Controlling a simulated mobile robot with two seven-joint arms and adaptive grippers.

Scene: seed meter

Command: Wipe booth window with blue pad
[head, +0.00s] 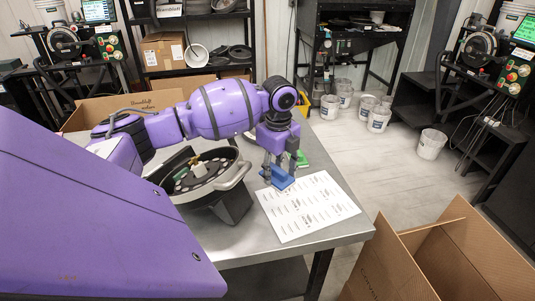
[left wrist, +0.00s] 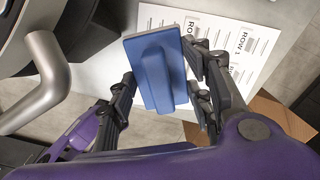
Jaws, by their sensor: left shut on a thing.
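My left gripper (head: 279,171) reaches down over the right part of the metal table and is shut on the blue pad (head: 282,181). The pad is at the upper left edge of a printed white sheet (head: 310,212). In the left wrist view the blue pad (left wrist: 158,72) sits between the two fingers, its wide flat part at the far end and a raised grip toward me. I cannot tell whether it touches the table. I cannot clearly make out a booth window. My right gripper is not in view.
A black seed meter (head: 232,208) with a metal handle stands on the table (head: 270,252) left of the pad. A green item (head: 302,159) lies behind the pad. An open cardboard box (head: 440,250) is at the lower right. Several white buckets (head: 379,119) stand on the floor behind.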

